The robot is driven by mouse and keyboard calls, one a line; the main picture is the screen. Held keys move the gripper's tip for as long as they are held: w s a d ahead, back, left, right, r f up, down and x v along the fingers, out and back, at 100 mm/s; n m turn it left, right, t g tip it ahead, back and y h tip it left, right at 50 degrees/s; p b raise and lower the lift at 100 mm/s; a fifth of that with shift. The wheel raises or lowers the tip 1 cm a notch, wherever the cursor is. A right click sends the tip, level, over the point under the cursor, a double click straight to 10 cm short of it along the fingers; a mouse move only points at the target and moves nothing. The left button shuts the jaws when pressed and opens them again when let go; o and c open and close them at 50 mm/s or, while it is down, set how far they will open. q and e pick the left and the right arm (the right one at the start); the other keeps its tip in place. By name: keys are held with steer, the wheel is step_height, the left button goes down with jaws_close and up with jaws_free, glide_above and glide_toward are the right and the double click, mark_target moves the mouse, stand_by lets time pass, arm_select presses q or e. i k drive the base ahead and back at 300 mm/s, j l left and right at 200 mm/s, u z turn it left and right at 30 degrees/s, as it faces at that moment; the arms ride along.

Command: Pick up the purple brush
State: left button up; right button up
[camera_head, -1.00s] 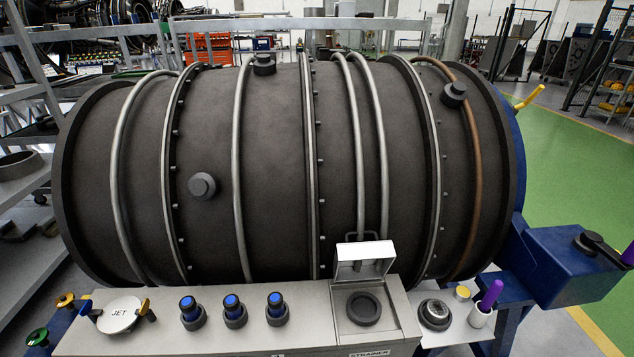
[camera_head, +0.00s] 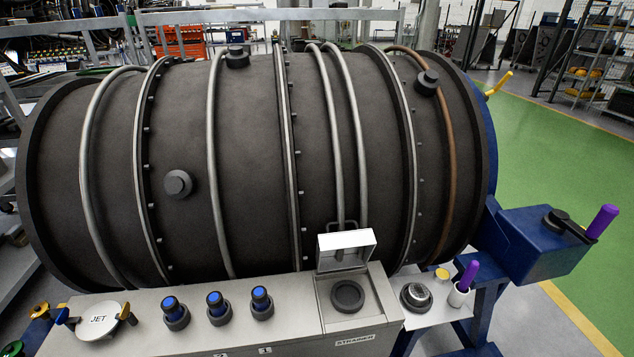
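A purple brush handle (camera_head: 468,276) stands up out of a small white cup (camera_head: 458,294) on the light side shelf, right of the strainer box. It leans slightly to the right. The brush's lower end is hidden inside the cup. A second purple handle (camera_head: 603,221) rises from a black crank arm on the blue box at the right. Neither of my grippers shows in the head view, and nothing touches the brush.
The dark engine casing (camera_head: 260,165) fills the middle. The strainer box (camera_head: 347,297) has its lid up. A round dark-rimmed part (camera_head: 416,296) and a yellow-topped jar (camera_head: 441,275) stand beside the cup. Several blue-topped knobs (camera_head: 214,302) line the bench. Green floor (camera_head: 560,140) lies open at right.

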mark_target(469, 275)
steer(key=i+l+z, duration=0.1)
steer(key=z, duration=1.25)
